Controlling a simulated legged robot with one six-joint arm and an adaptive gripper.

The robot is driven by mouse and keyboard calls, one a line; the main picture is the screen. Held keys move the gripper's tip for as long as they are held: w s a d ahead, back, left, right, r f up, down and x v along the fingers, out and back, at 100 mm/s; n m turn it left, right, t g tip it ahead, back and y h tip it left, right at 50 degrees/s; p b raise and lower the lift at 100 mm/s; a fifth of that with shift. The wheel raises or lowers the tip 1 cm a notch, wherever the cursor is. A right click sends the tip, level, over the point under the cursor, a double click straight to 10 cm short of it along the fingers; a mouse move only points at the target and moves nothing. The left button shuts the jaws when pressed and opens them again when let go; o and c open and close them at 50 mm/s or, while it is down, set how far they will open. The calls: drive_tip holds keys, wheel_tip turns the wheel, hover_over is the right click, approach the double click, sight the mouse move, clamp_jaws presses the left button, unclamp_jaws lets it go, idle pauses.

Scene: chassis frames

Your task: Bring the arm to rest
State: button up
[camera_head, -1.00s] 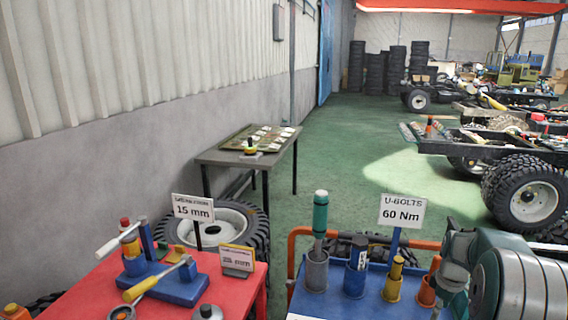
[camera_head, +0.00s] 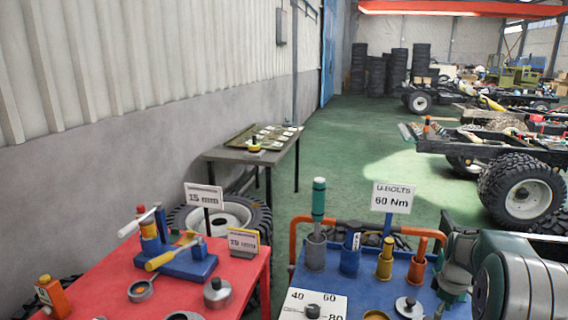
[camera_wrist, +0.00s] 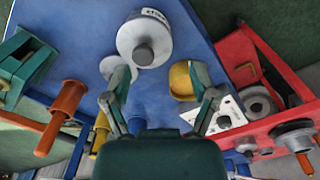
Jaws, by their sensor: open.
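My arm (camera_head: 520,272) shows at the lower right edge in the head view, folded over the right end of the blue cart (camera_head: 335,282). In the wrist view my gripper (camera_wrist: 158,78) has its two green fingers spread apart, with nothing held between them. It points down over the blue cart top (camera_wrist: 80,75). A round white-topped piece with a grey knob (camera_wrist: 144,38) lies just beyond the fingertips. A yellow cup (camera_wrist: 181,84) is by the right finger. I cannot tell the height of the fingers above the cart.
A red table (camera_head: 95,285) with a blue tool stand (camera_head: 187,262) is at left. The blue cart holds upright tools in cups, a dial card (camera_head: 312,305) and a 60 Nm sign (camera_head: 394,198). A grey table (camera_head: 225,157) stands behind. Green floor (camera_head: 345,130) is open beyond.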

drive_tip(key=s+a+r+m+t, duration=0.1)
drive_tip(key=s+a+r+m, duration=0.1)
drive_tip(key=s+a+r, duration=0.35)
drive_tip(key=s+a+r+m+t, duration=0.1)
drive_tip(key=s+a+r+t, duration=0.15)
drive_tip(key=a+r, duration=0.55)
drive_tip(key=s+a+r+m+t, duration=0.1)
drive_tip(key=s+a+m, duration=0.1)
drive_tip(key=s+a, duration=0.3)
drive_tip(key=s+a+r+m+t, duration=0.1)
drive_tip(key=s+a, duration=0.5)
drive_tip(key=s, duration=0.7)
drive_tip(key=shift+r+m, duration=0.15)
drive_tip(key=shift+m, duration=0.75)
drive_tip(key=shift+c, duration=1.3)
drive_tip(key=shift+d, duration=0.15)
